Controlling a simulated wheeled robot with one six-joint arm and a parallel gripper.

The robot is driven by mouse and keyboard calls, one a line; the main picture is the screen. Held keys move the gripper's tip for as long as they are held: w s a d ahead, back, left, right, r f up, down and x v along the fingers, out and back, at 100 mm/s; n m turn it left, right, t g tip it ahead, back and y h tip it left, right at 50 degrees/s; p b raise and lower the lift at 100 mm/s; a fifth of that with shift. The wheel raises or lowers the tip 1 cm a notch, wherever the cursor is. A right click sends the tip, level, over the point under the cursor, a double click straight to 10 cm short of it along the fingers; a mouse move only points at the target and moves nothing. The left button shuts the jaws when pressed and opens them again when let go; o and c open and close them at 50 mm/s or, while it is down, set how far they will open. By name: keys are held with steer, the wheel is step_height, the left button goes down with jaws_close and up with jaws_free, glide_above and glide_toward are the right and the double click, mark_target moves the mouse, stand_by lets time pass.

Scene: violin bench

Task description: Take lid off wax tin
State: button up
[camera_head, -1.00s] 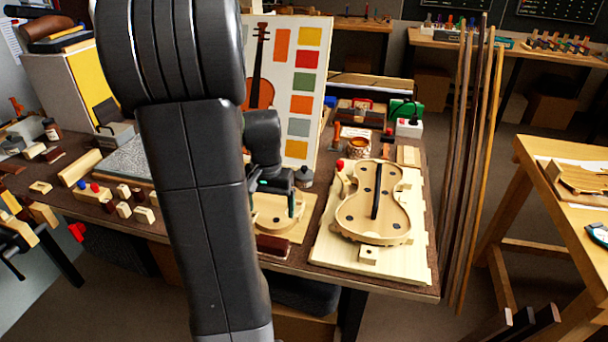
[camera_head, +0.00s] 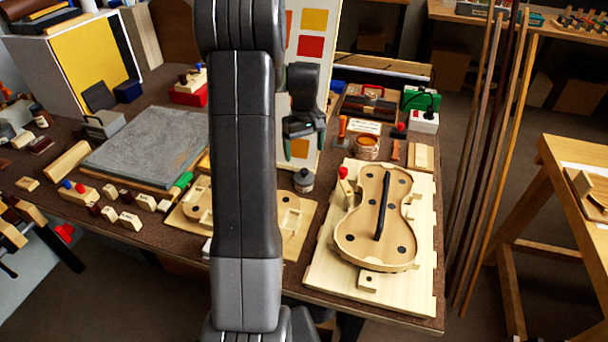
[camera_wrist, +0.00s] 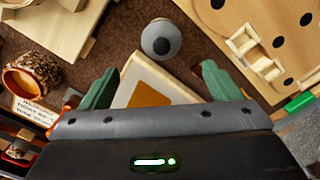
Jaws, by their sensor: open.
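A small round grey container with a dark lid (camera_head: 304,180), which looks like the wax tin, stands upright on the bench between the two violin pieces. My gripper (camera_head: 305,143) is raised over the bench, above the container in the head picture. In the wrist view my gripper (camera_wrist: 158,86) is open, its green fingers apart with nothing held between them. The container lies beyond the fingertips, apart from them. The lid appears seated on it.
A violin body on a pale board (camera_head: 318,270) lies right of the container; another violin piece (camera_head: 290,218) lies left. An amber pot (camera_head: 366,147) stands behind. The colour-swatch panel (camera_head: 312,20) stands upright close to my gripper; its orange-patched corner (camera_wrist: 150,95) shows between the fingers.

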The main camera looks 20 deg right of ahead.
mark_target(304, 170)
step_height(304, 170, down, 9)
steer(key=shift+s+a+r, duration=0.1)
steer(key=shift+s, duration=0.05)
steer(key=c, duration=1)
